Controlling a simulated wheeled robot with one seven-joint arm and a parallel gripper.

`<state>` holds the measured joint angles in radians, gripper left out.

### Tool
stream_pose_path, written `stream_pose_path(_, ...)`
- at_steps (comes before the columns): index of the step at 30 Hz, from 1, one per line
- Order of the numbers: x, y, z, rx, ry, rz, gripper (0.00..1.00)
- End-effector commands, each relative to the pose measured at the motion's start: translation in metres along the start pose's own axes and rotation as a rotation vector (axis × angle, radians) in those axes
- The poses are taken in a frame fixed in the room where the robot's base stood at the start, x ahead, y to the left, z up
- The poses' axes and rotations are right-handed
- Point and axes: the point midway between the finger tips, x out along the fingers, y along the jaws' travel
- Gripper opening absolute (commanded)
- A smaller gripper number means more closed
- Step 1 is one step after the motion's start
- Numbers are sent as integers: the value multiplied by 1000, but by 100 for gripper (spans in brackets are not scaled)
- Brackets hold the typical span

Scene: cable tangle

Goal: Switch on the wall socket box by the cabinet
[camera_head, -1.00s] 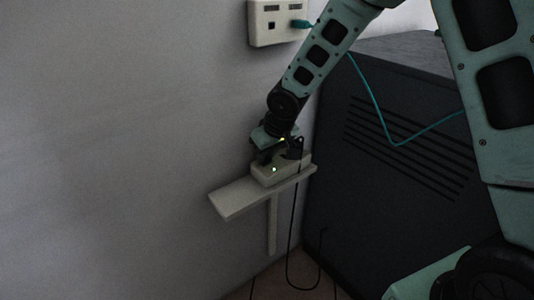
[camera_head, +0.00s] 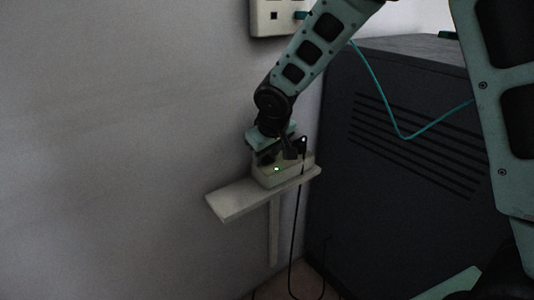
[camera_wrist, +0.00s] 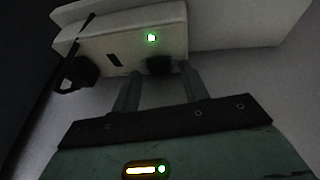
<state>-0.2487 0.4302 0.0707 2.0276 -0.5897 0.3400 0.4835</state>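A white wall socket box (camera_head: 267,18) is on the wall at the top, cut by the picture edge and partly behind my arm. A teal plug (camera_head: 300,15) sits in it. A smaller white box (camera_head: 268,177) with a lit green light stands on the shelf beside the cabinet; it also shows in the wrist view (camera_wrist: 95,40). A black plug (camera_wrist: 75,73) is at its left end there. My gripper (camera_head: 284,156) is at the small box. In the wrist view its two fingers (camera_wrist: 160,68) are apart, either side of a small dark part on the box; contact is unclear.
The dark cabinet (camera_head: 400,180) with vent slots stands close on the right. A teal cable (camera_head: 385,100) hangs across it. A black cable (camera_head: 294,225) hangs below the small box. The white shelf (camera_head: 225,204) has free room at its left; the wall left is bare.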

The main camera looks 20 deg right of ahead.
Motion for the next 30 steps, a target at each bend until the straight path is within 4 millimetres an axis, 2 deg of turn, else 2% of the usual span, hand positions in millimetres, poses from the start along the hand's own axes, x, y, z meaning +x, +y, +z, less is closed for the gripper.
stream_pose_path(7, -1, 0, 0, 0, 1, -1, 44)
stream_pose_path(11, -10, 0, -1, 1, 3, -1, 44)
stream_pose_path(14, -26, 0, -2, 0, 4, 0, 44)
stream_pose_path(24, -106, 1, -2, 0, 4, 0, 44)
stream_pose_path(30, -147, 1, -2, 1, 4, 0, 44)
